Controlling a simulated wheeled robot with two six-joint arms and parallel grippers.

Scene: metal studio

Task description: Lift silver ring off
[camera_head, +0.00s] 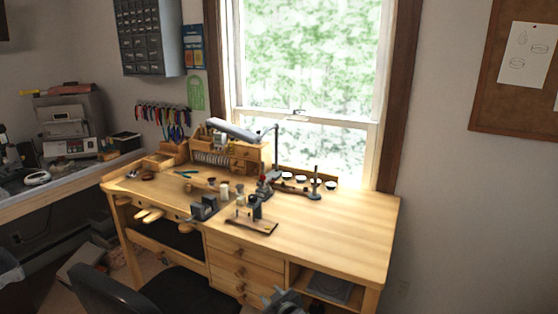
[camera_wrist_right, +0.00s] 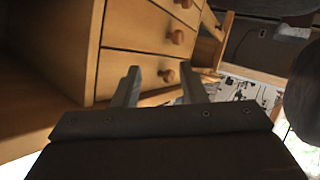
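I cannot make out a silver ring in either view; it is too small or hidden. A thin upright post on a dark base (camera_head: 315,186) stands towards the back of the wooden workbench (camera_head: 355,225). A small dark stand on a flat board (camera_head: 254,217) is near the bench's front edge. My right gripper (camera_head: 283,302) shows at the bottom of the head view, low in front of the bench drawers. In the right wrist view its two fingers (camera_wrist_right: 161,77) are apart with nothing between them. My left gripper is not in view.
A desk lamp (camera_head: 232,130) arches over the back of the bench. A small vise-like block (camera_head: 204,207) and several little jars crowd the middle. A black chair (camera_head: 110,292) stands in front at left. The bench's right side is bare. Drawers (camera_wrist_right: 140,65) are close to the right gripper.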

